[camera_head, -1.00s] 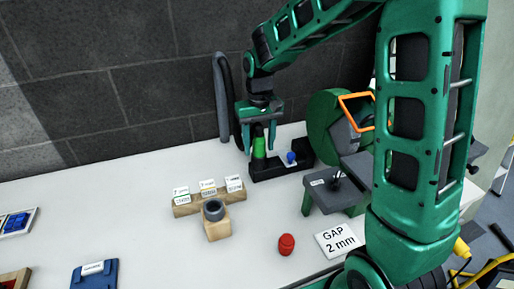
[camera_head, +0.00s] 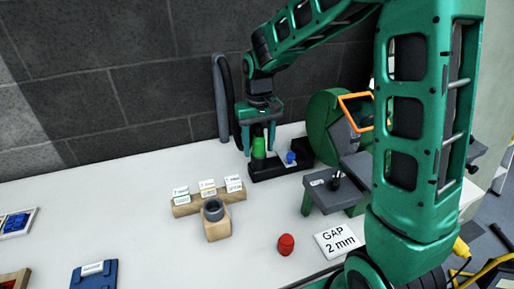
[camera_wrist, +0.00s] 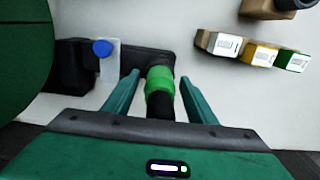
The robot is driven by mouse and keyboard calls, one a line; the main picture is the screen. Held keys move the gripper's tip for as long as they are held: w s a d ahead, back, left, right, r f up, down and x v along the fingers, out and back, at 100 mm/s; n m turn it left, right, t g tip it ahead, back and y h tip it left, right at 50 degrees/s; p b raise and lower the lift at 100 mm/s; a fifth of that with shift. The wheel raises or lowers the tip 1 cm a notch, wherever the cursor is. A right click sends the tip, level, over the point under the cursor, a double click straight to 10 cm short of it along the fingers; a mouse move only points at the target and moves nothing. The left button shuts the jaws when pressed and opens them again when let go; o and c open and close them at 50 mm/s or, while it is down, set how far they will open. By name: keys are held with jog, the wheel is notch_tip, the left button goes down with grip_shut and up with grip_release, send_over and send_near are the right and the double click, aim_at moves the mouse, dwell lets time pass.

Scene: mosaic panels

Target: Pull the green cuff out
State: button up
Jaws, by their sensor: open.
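The green cuff (camera_head: 259,147) stands upright in a black holder (camera_head: 265,171) at the back of the table, below my gripper. In the wrist view the green cuff (camera_wrist: 160,80) has a black part on its near end, and it lies between the two fingers. My gripper (camera_head: 258,136) is open, with one finger on each side of the cuff. In the wrist view a gap shows between the cuff and each finger of my gripper (camera_wrist: 162,88).
A blue knob (camera_head: 291,157) sits in the same holder, right of the cuff. A round green machine (camera_head: 322,122) stands close on the right. A wooden block with white labels (camera_head: 208,195) and a red piece (camera_head: 286,244) stand nearer. A grey hose hangs behind at left.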

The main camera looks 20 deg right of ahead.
aim_at(259, 135)
grip_shut()
jog(key=shift+r, duration=3)
jog(key=shift+r, duration=0.1)
jog(key=shift+r, duration=2.9)
